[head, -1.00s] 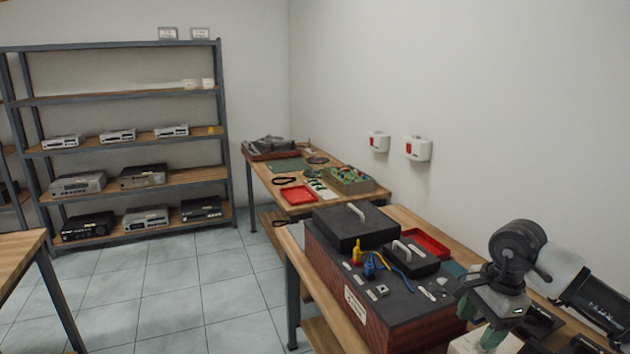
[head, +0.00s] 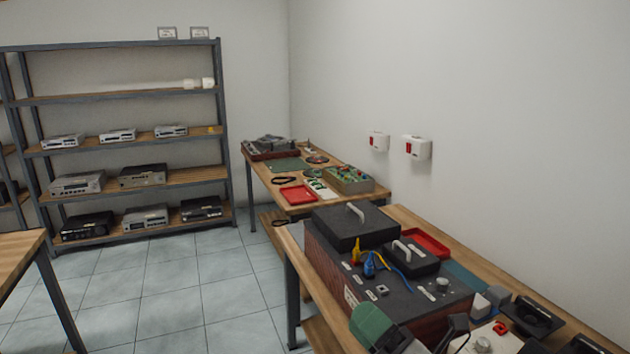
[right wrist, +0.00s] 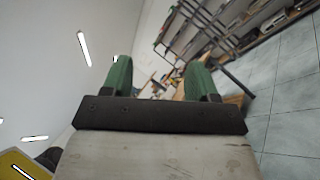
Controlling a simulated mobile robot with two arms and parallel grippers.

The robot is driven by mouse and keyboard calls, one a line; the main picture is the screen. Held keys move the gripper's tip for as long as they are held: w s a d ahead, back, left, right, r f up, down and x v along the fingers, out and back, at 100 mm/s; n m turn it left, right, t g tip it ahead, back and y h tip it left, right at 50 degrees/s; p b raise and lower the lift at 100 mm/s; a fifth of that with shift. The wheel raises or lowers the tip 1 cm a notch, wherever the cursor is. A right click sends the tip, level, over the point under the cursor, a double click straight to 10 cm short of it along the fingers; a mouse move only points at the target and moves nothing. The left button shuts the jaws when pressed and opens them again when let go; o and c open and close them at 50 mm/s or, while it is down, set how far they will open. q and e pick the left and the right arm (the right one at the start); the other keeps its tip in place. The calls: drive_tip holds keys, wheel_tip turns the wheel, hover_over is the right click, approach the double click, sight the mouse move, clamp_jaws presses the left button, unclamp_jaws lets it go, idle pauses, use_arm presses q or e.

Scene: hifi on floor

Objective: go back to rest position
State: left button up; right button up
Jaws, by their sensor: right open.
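My right gripper (head: 385,335) shows at the bottom edge of the head view, in front of the near side of the dark-topped hi-fi unit (head: 415,297). Only part of it is in the picture. In the right wrist view its two green fingers (right wrist: 160,78) stand apart with nothing between them, so it is open and empty. Past the fingers, the wrist view shows benches and shelving at a tilt. My left gripper is not in view.
The workbench (head: 425,222) along the right wall holds the unit, a red tray (head: 428,242) and black parts. A second bench (head: 262,176) stands behind it, shelves (head: 120,95) at the back left. A table corner (head: 20,250) is at left. The tiled floor (head: 190,290) between is clear.

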drive_tip(key=s+d+f+m+h, duration=0.2)
drive_tip(key=d+f+m+h, duration=0.35)
drive_tip(key=m+h, duration=0.4)
drive_tip(key=s+d+f+m+h, duration=0.1)
drive_tip(key=d+f+m+h, duration=0.5)
drive_tip(key=m, duration=0.6)
drive_tip(key=s+d+f+m+g, duration=0.1)
drive_tip(key=s+f+m+g, duration=0.3)
drive_tip(key=s+f+g, duration=0.45)
drive_tip(key=s+d+f+m+g, duration=0.1)
drive_tip(key=s+f+m+g, duration=0.4)
drive_tip(key=s, duration=0.7)
wheel_tip(320, 180, down, 30)
drive_tip(key=s+b, duration=0.1)
drive_tip(key=b, duration=0.1)
drive_tip(key=s+d+f+g+h+b, duration=0.1)
drive_tip(key=s+d+f, duration=0.1)
drive_tip(key=s+f, duration=1.4)
drive_tip(key=shift+d+f+b, duration=0.3)
drive_tip(key=shift+f+b, duration=0.05)
